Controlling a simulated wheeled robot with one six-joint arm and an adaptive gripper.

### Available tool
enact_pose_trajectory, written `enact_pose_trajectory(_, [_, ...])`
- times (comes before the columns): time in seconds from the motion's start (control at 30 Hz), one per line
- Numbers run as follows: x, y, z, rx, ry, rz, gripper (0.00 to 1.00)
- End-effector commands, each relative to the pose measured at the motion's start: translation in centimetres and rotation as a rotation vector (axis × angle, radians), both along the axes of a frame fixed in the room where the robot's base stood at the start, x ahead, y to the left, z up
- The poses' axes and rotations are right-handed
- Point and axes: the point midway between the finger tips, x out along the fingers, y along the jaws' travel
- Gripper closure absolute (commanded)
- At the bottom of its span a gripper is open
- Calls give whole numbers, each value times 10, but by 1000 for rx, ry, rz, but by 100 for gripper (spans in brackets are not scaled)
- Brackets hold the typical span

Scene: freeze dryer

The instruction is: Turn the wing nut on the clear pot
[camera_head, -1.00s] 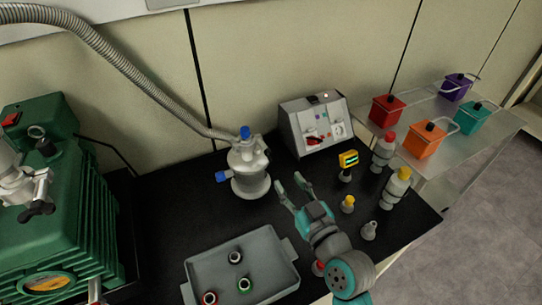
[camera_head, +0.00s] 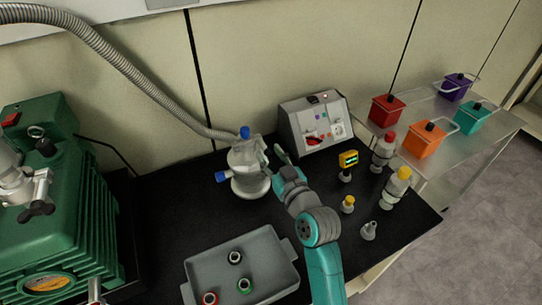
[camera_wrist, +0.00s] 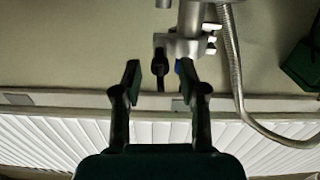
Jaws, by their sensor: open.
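The clear pot (camera_head: 250,180) looks grey and stands upright on the black bench top, with blue knobs on its top and left side. In the wrist view its metal upper part (camera_wrist: 187,45) shows at the top. A dark part, probably the wing nut (camera_wrist: 160,64), sticks out from it there. My gripper (camera_head: 271,158) is at the pot's right side in the head view and partly covers it. In the wrist view my gripper (camera_wrist: 160,78) is open, with the dark part between the fingertips. I cannot tell whether a finger touches it.
A ribbed hose (camera_head: 130,75) runs from the pot to the upper left. A grey control box (camera_head: 318,124) stands behind my gripper. A grey tray (camera_head: 205,272) with small rings is in front. Bottles (camera_head: 397,188) stand at the right, a green pump (camera_head: 65,210) at the left.

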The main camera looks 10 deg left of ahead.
Motion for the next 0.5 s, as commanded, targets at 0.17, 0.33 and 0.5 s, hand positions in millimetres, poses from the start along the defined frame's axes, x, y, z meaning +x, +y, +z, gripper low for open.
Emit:
enact_pose_trajectory(0.17, [0,0,0,0,0,0,58])
enact_pose_trajectory(0.33, [0,0,0,0,0,0,98])
enact_pose_trajectory(0.5, [0,0,0,1,1,0,100])
